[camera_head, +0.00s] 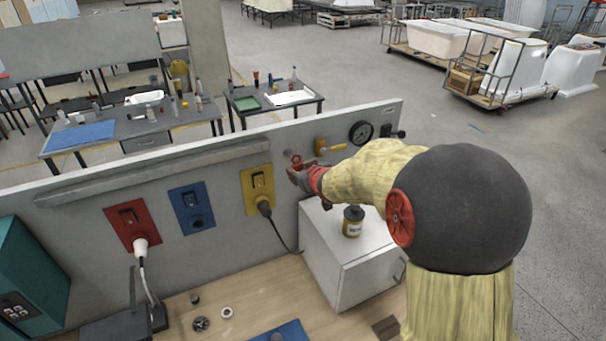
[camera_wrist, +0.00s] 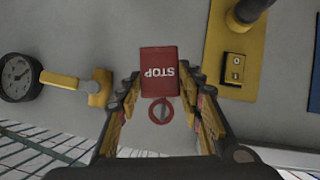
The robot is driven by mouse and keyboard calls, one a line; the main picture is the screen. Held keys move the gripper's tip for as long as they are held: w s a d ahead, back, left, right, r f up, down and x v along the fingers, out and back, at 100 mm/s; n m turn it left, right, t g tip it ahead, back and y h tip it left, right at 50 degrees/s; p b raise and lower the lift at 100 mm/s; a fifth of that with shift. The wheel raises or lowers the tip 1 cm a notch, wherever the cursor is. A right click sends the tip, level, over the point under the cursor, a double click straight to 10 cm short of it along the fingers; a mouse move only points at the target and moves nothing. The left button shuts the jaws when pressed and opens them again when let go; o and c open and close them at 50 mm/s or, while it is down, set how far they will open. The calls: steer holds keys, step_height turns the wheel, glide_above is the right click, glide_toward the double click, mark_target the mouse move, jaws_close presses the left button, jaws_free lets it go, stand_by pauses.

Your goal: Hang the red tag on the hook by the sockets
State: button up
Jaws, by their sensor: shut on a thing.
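The red tag (camera_wrist: 158,68) has white STOP lettering, upside down in the wrist view, and a red ring (camera_wrist: 152,110) at its lower end there. My gripper (camera_wrist: 165,84) is shut on the tag, with fingers on both sides. In the head view my gripper (camera_head: 298,174) is at the wall panel, right of the yellow socket (camera_head: 248,197), with a small red part of the tag (camera_head: 297,160) showing. The hook cannot be made out; I cannot tell whether the ring is around it.
A red socket (camera_head: 122,232) and a blue socket (camera_head: 183,207) are farther left. A yellow valve (camera_head: 322,147) and gauge (camera_head: 361,132) are to the right. A white cabinet (camera_head: 335,257) with a dark-lidded jar (camera_head: 353,222) stands below my arm.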

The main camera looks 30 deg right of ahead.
steer(key=shift+w+f, duration=0.1)
steer(key=shift+w, duration=0.9)
steer(key=shift+w+f+b, duration=0.55)
steer(key=shift+f+b, duration=0.1)
steer(key=shift+b, duration=0.05)
steer(key=o, duration=1.2)
